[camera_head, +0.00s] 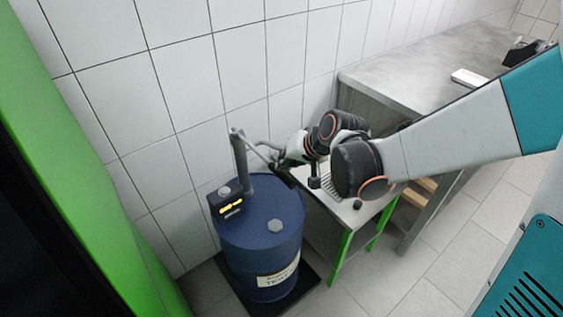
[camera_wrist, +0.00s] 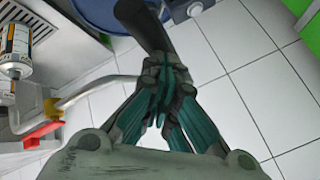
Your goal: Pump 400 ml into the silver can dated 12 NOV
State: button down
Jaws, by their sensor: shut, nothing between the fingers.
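A dark pump (camera_head: 240,155) stands on a blue drum (camera_head: 262,225), with a black counter box (camera_head: 230,203) showing yellow digits too small to read. In the wrist view, a can with a white and orange label (camera_wrist: 18,45) stands at the upper left by the end of a grey spout pipe (camera_wrist: 98,84); its date is not legible. A red handle (camera_wrist: 42,132) sits beside the pipe. My gripper (camera_head: 286,170) is just right of the pump. In the wrist view its teal fingers (camera_wrist: 165,88) are shut, close to the dark pump bar (camera_wrist: 150,28), with nothing visibly held.
A small green-legged table (camera_head: 346,240) stands right of the drum, with a grating partly hidden by my arm. A grey workbench (camera_head: 425,75) behind carries a white item (camera_head: 469,77) and a dark object (camera_head: 520,52). A tiled wall (camera_head: 180,110) is close behind the drum.

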jog(key=shift+w+a+r+p, duration=0.15)
jog(key=shift+r+p, duration=1)
jog(key=shift+r, duration=0.6)
notch_tip(320, 180, up, 5)
jog(key=p, duration=0.3)
jog(key=shift+w+a+p, duration=0.1)
jog(key=shift+w+p, duration=0.05)
jog(key=shift+p, duration=0.2)
jog(key=s+d+r+h+b, duration=0.1)
jog(key=s+d+r+h, duration=0.1)
jog(key=s+d, duration=0.6)
jog(key=s+d+r+n+t+h+b, duration=0.1)
jog(key=s+d+r+h, duration=0.2)
jog(key=s+d, duration=0.4)
jog(key=s, duration=0.6)
jog(key=shift+d+r+b, duration=0.3)
jog(key=shift+d+r, duration=0.05)
jog(key=shift+d, duration=0.05)
